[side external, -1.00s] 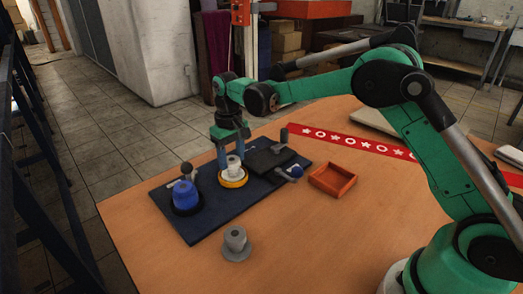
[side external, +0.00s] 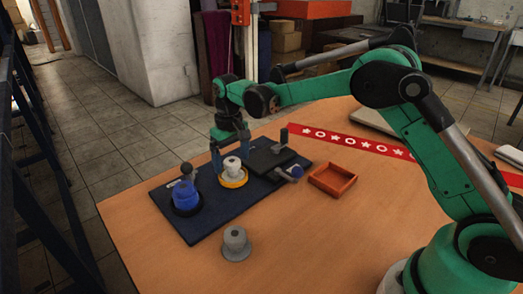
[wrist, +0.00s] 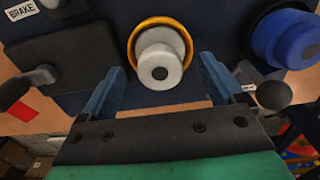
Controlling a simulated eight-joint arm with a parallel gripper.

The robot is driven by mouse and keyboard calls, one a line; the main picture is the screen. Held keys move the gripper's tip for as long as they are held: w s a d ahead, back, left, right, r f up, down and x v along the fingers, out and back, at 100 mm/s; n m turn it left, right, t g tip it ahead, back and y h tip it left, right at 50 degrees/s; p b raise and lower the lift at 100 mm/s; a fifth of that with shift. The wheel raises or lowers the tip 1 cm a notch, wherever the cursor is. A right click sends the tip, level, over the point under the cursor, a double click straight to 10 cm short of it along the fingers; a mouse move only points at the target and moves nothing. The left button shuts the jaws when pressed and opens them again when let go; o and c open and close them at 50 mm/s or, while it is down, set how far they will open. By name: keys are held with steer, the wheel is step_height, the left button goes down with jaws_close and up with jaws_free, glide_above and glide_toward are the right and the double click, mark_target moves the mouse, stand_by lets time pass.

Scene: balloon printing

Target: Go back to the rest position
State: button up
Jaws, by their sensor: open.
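My gripper (side external: 230,155) is open, with its blue fingers pointing down just behind and around the white stepped piece (side external: 232,165). The white piece stands upright in a yellow ring (side external: 233,180) on the dark blue board (side external: 210,226). In the wrist view, the white piece (wrist: 160,68) and yellow ring (wrist: 135,30) lie beyond and between the two spread fingers (wrist: 162,85). Nothing is held between the fingers.
On the board are a blue stepped piece (side external: 186,197), a black block (side external: 270,160) and lever knobs. A grey stepped piece (side external: 236,244) and an orange tray (side external: 333,180) stand on the wooden table (side external: 300,240). A red patterned strip (side external: 350,143) lies behind.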

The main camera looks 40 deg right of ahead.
step_height(320, 180, up, 6)
steer(key=shift+f, duration=0.15)
steer(key=s+d+r+t, duration=0.1)
steer(key=s+r+t, duration=0.4)
steer(key=s, duration=0.6)
steer(key=s+f+t, duration=0.2)
steer(key=s, duration=0.5)
steer(key=shift+s+d, duration=0.15)
steer(key=shift+d, duration=0.1)
steer(key=shift+c, duration=0.2)
